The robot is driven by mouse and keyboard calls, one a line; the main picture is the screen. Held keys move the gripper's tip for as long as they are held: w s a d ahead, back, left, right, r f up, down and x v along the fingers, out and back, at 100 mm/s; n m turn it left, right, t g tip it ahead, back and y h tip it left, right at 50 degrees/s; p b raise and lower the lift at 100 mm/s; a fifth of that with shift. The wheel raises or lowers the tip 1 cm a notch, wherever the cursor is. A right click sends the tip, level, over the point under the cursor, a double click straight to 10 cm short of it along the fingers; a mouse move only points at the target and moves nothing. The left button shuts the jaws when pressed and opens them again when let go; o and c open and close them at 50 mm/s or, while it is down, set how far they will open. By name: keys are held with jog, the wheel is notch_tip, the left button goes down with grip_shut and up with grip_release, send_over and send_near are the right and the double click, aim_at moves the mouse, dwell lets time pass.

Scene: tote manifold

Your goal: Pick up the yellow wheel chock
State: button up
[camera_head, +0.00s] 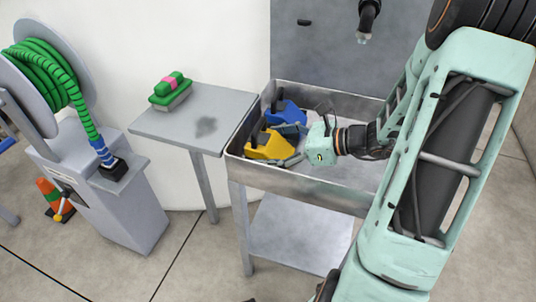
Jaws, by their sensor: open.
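The yellow wheel chock (266,148) lies in the left part of a grey metal basin (250,166), close to its left wall. It shows black parts at its upper and left sides. My gripper (287,144) is inside the basin just right of the chock and points left at it. Its jaws are open, with one finger toward the back and one toward the front of the chock. The fingers partly cover the chock's right side, and I cannot tell whether they touch it.
A blue object with black parts (286,110) lies behind the yellow chock. The basin's walls stand around both. A tap (368,18) hangs at the back. A green hose reel (45,75) stands far left.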

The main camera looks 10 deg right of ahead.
jog(key=shift+w+a, duration=0.1)
jog(key=shift+a, duration=0.05)
jog(key=c, duration=1.5)
jog(key=shift+c, duration=0.3)
jog(key=shift+r, duration=0.1)
